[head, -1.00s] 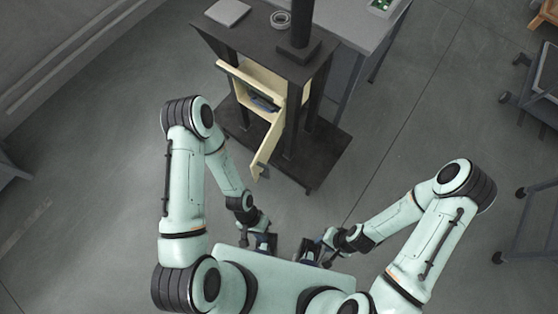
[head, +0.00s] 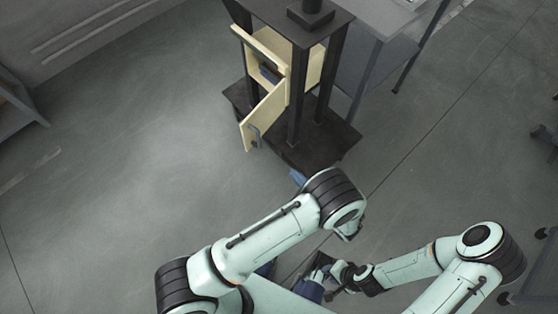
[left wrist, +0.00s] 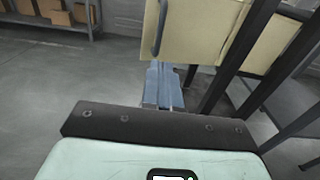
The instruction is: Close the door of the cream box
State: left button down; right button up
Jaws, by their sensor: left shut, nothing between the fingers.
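The cream box (head: 314,68) sits in a dark frame under a dark top. Its cream door (head: 262,117) hangs open toward me, with a dark handle (head: 254,138) near its free edge. The door (left wrist: 203,32) and handle (left wrist: 161,28) also show in the left wrist view. My left gripper (left wrist: 163,88) is shut and empty, just short of the door and below the handle in that picture. In the head view only its blue tip (head: 298,177) shows past my arm. My right gripper (head: 312,287) is low near my body; its jaws are unclear.
The dark stand's base plate (head: 318,160) spreads below the box. A grey table (head: 392,18) stands behind it to the right. A small dark-blue item (head: 269,74) lies inside the box. The floor left of the stand is clear.

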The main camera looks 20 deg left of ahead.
aim_at(260, 141)
pick_arm(q)
jog(key=x, duration=1.4)
pick_arm(e)
jog(key=shift+a, duration=0.1)
pick_arm(q)
jog(key=shift+a, duration=0.1)
pick_arm(e)
jog(key=shift+r, duration=0.1)
